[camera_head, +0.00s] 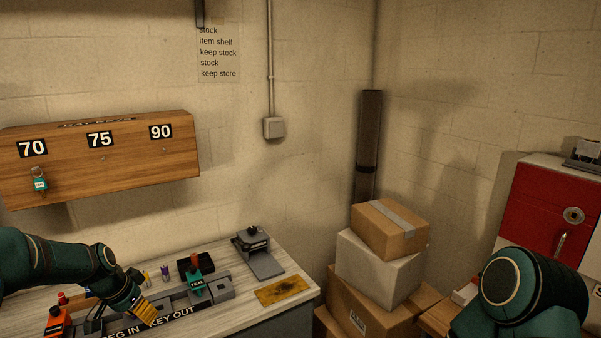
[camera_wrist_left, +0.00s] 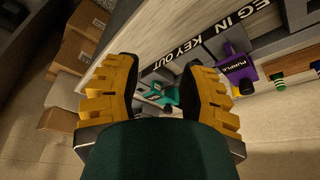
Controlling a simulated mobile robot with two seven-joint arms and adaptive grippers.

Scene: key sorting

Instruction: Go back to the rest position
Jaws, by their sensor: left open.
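My left gripper (camera_head: 143,308) is over the workbench at lower left, yellow fingers pointing down toward the bench. In the left wrist view its two fingers (camera_wrist_left: 160,92) stand wide apart with nothing held between them. A teal-labelled piece (camera_head: 196,284) stands in the grey holder to the right of the gripper. It also shows beyond the fingers in the left wrist view (camera_wrist_left: 168,97). A purple-labelled piece (camera_wrist_left: 238,68) shows there to the right. My right arm is at lower right in the head view; its gripper is out of sight.
A wooden key board (camera_head: 100,168) marked 70, 75 and 90 hangs on the wall, with a teal-tagged key (camera_head: 40,183) under 70. Stacked boxes (camera_head: 380,265) stand right of the bench. A red cabinet (camera_head: 540,205) stands at far right. A yellow plate (camera_head: 283,291) lies on the bench.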

